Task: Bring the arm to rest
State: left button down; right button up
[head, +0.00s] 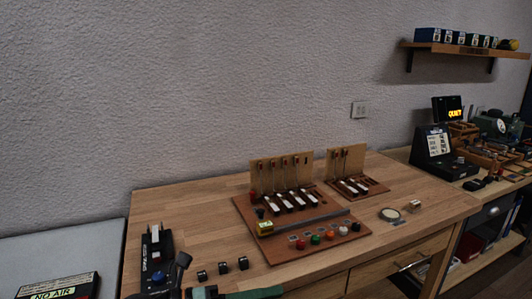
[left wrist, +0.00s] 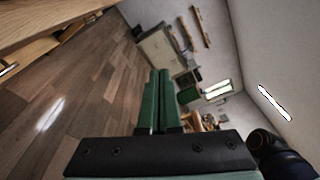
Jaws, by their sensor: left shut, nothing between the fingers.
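My left gripper (head: 268,292) shows at the bottom edge of the head view, by the front of the wooden bench (head: 190,205). Its green fingers are shut with nothing between them. In the left wrist view the shut fingers (left wrist: 160,74) point out over the room and floor, with no object at their tips. The piano action model (head: 300,222) stands on the bench beyond the gripper, apart from it. My right gripper is not in view.
A smaller key model (head: 355,185) stands behind right. Several small black blocks (head: 223,267) and a black device with a blue knob (head: 157,262) lie at the front left. A round dish (head: 391,214) is at right. A wall shelf (head: 465,49) hangs upper right.

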pick_arm(q)
jog(key=a+f+n+t+y+p, duration=0.2)
jog(key=a+f+n+t+y, duration=0.35)
jog(key=n, duration=0.75)
jog(key=a+f+n+t+y+p, duration=0.2)
jog(key=a+f+n+t+y, duration=0.3)
jog(key=n, duration=0.9)
jog(key=s+a+f+n+g+y+p, duration=0.1)
jog(key=s+a+f+n+g+y, duration=0.1)
jog(key=s+f, duration=0.6)
jog(key=s+a+f+n+g+y+p, duration=0.1)
jog(key=s+a+f+n+g+y, duration=0.1)
jog(key=s+a+f+n+g, duration=0.2)
jog(key=s+f+n, duration=0.3)
jog(key=s+f, duration=0.1)
jog(key=f, duration=0.1)
jog(key=shift+s+a, duration=0.15)
jog(key=shift+s, duration=0.2)
